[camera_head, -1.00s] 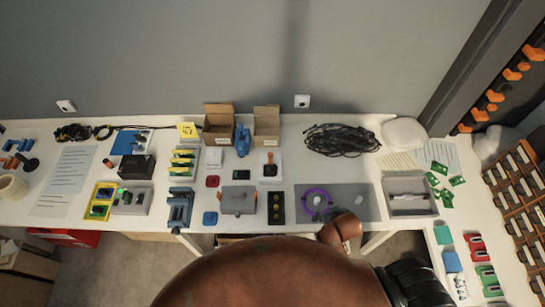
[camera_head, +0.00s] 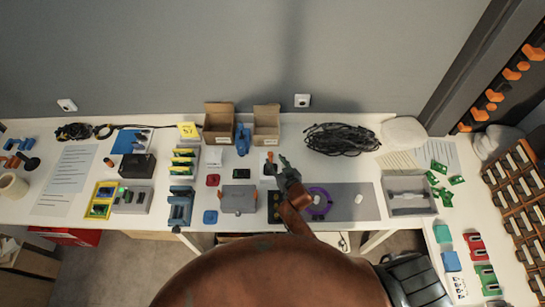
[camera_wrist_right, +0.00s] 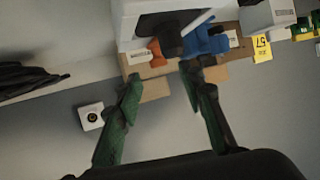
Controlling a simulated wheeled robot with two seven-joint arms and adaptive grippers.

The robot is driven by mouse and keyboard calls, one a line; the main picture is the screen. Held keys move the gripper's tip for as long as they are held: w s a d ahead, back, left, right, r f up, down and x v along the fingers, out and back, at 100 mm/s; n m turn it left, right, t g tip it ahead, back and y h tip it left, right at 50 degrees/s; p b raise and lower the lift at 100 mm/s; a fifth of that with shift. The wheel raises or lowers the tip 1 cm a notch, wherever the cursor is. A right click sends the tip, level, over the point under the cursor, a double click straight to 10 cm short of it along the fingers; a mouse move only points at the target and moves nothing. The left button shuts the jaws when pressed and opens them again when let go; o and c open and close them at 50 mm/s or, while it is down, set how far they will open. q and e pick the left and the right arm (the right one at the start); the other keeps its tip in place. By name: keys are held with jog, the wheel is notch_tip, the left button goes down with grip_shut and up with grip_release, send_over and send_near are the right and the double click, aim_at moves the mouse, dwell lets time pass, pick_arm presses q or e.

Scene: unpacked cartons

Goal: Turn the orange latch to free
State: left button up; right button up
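The orange latch (camera_head: 270,156) shows as a small orange piece on a white block (camera_head: 264,158) in the middle of the table, partly hidden by my right gripper. In the right wrist view the latch (camera_wrist_right: 155,51) is beside a dark part on the white block (camera_wrist_right: 129,25), beyond my fingertips. My right gripper (camera_head: 275,163) is over the block in the head view. In the wrist view the right gripper (camera_wrist_right: 160,76) has its green-tipped fingers wide apart, with nothing between them. Contact with the latch cannot be made out. My left gripper is not in view.
Two open cartons (camera_head: 218,137) and a blue object (camera_head: 242,140) stand behind the block. A grey box (camera_head: 238,198) is in front to the left, a purple ring (camera_head: 326,208) to the right. Black cable (camera_head: 340,139) lies at the back right.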

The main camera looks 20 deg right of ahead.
aim_at(271, 155)
jog(key=shift+b+x, duration=0.3)
jog(key=shift+x, duration=2.05)
grip_shut()
